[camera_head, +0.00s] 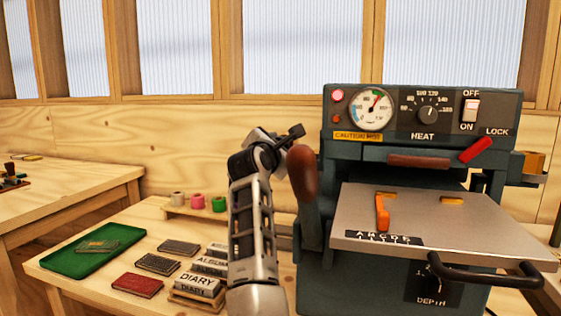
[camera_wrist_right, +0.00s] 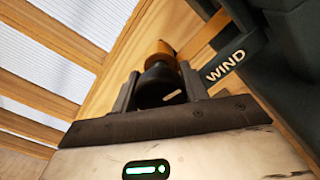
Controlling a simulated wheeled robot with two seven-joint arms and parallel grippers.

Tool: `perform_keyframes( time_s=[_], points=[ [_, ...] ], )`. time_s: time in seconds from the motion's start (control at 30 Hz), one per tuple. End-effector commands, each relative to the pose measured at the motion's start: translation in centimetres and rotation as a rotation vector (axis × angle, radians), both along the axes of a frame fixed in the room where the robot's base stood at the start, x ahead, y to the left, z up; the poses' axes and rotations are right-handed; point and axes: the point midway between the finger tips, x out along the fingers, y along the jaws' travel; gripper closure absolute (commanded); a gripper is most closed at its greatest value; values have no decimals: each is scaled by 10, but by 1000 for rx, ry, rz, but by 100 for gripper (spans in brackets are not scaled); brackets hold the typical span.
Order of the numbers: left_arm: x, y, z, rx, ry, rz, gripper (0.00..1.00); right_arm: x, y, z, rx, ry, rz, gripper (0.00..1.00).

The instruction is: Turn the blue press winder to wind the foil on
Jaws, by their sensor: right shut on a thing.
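The dark blue-green press (camera_head: 345,275) stands at the right of the head view. My right gripper (camera_head: 284,137) reaches up beside its upper left side. In the right wrist view the same gripper (camera_wrist_right: 160,73) is shut on a dark round winder knob (camera_wrist_right: 156,88), one finger on each side. A copper-coloured cylinder (camera_wrist_right: 158,49) shows just beyond the knob. A bracket marked WIND (camera_wrist_right: 228,65) sits right beside it, joined to the press. In the head view, my arm hides most of the winder. My left gripper is not in view.
A lever with a brown handle (camera_head: 304,173) stands close to the right gripper. The press plate (camera_head: 350,205) juts forward. Foil rolls (camera_head: 197,202) stand on a small wooden rack. A green tray (camera_head: 70,262), small books and blocks lie on the table to the left.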

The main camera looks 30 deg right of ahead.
Motion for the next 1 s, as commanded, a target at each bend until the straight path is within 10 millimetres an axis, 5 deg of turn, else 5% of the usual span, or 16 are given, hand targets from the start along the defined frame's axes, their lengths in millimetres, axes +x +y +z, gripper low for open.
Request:
perform_keyframes(
  time_s=[0.43, 1.0],
  points=[
    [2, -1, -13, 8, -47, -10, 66, 0, 0, -3, 185, -214, 0, 79],
    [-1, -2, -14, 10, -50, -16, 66, 1, 2, -3, 236, -260, 4, 78]
  ],
)
